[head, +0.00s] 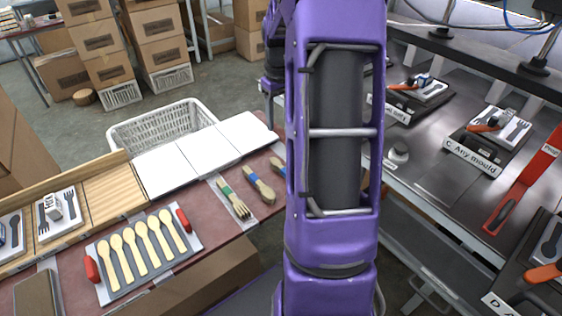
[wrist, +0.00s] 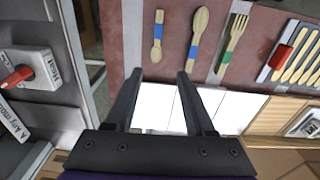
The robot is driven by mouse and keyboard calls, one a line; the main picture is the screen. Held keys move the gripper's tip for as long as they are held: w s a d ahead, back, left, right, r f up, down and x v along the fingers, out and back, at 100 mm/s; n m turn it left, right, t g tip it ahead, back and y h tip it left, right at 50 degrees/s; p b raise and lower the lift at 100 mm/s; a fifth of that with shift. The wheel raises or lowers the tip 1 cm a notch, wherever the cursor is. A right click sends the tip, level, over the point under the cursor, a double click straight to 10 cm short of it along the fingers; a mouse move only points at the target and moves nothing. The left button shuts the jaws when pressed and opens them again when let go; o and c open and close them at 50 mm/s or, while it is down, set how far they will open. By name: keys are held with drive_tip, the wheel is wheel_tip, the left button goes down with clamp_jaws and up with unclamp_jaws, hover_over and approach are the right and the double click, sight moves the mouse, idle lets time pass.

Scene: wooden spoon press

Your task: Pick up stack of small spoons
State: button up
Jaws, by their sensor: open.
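The stack of small spoons (wrist: 157,36), wooden with a blue band, lies on the reddish-brown table. In the wrist view it is just beyond the gap between my fingertips, not between them. In the head view its end (head: 277,165) shows beside my arm, which hides the rest. My gripper (wrist: 159,74) is open and empty in the wrist view; my arm hides it in the head view. A larger blue-banded spoon stack (head: 259,185) lies beside the small one, also in the wrist view (wrist: 197,33). A green-banded fork stack (head: 233,198) lies farther left.
White panels (head: 205,152) lie along the table's far edge, with a white basket (head: 160,125) behind. A tray with red handles (head: 141,248) holds several spoons. At right, a metal bench (head: 450,110) carries moulds, with a gap to the table.

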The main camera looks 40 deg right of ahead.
drive_tip(key=f, duration=0.4)
drive_tip(key=s+f+b, duration=0.1)
drive_tip(key=f, duration=0.3)
drive_tip(key=f+b, duration=0.1)
drive_tip(key=f, duration=0.3)
drive_tip(key=shift+s+d+f, duration=0.15)
drive_tip(key=shift+d, duration=0.05)
drive_tip(key=shift+d+f+b, duration=0.15)
drive_tip(key=shift+f+b, duration=0.15)
drive_tip(key=shift+f, duration=1.1)
drive_tip(key=shift+d+f+b, duration=0.1)
drive_tip(key=shift+f+b, duration=0.15)
drive_tip(key=shift+f, duration=1.15)
clamp_jaws()
